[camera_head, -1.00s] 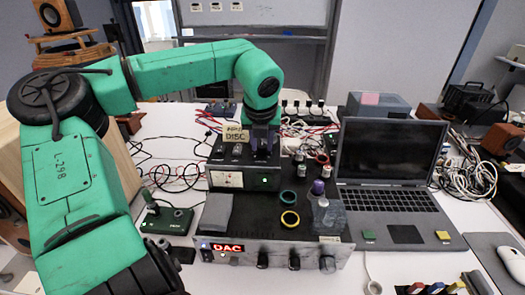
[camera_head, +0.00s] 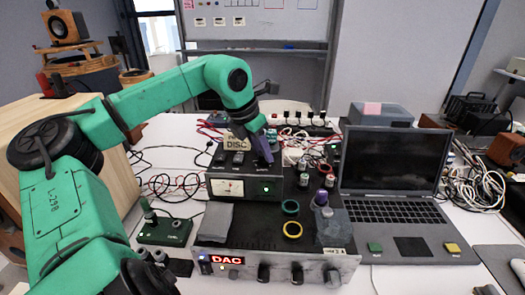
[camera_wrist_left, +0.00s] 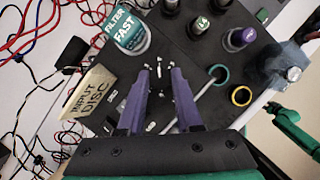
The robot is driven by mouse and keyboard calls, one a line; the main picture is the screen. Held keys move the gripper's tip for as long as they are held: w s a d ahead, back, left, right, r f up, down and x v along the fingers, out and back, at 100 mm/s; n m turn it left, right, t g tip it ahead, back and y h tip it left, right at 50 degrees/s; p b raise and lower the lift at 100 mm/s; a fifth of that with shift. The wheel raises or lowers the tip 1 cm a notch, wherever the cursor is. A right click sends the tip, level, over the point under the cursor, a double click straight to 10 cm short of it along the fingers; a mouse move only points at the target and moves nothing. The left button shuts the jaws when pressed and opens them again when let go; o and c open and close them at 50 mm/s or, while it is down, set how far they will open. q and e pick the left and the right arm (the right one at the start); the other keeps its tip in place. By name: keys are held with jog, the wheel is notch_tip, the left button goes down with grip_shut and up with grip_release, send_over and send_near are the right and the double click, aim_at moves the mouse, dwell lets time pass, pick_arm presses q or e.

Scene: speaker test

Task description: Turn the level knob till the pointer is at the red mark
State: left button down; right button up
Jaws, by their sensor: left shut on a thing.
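My left gripper (camera_head: 266,158) is over the back right part of the black box with the lit meter (camera_head: 230,188). In the left wrist view its two purple fingers (camera_wrist_left: 162,75) stand a little apart, shut on a small dark part of the box top, which I take to be the level knob. White marks show around it.
An INPUT DISC sign (camera_wrist_left: 88,94) stands close beside the fingers, and a FILTER FAST cap (camera_wrist_left: 128,32) is near. A green ring (camera_head: 291,207), a yellow ring (camera_head: 292,229) and a purple-topped knob (camera_head: 322,197) are nearer the front. An open laptop (camera_head: 395,160) is at the right.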

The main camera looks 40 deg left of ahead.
pick_arm(q)
jog(key=shift+m, duration=0.3)
jog(key=c, duration=0.6)
grip_release()
jog(key=shift+r, duration=0.1)
jog(key=v, duration=1.4)
jog(key=shift+s+a+r, duration=0.1)
jog(key=shift+r, duration=0.15)
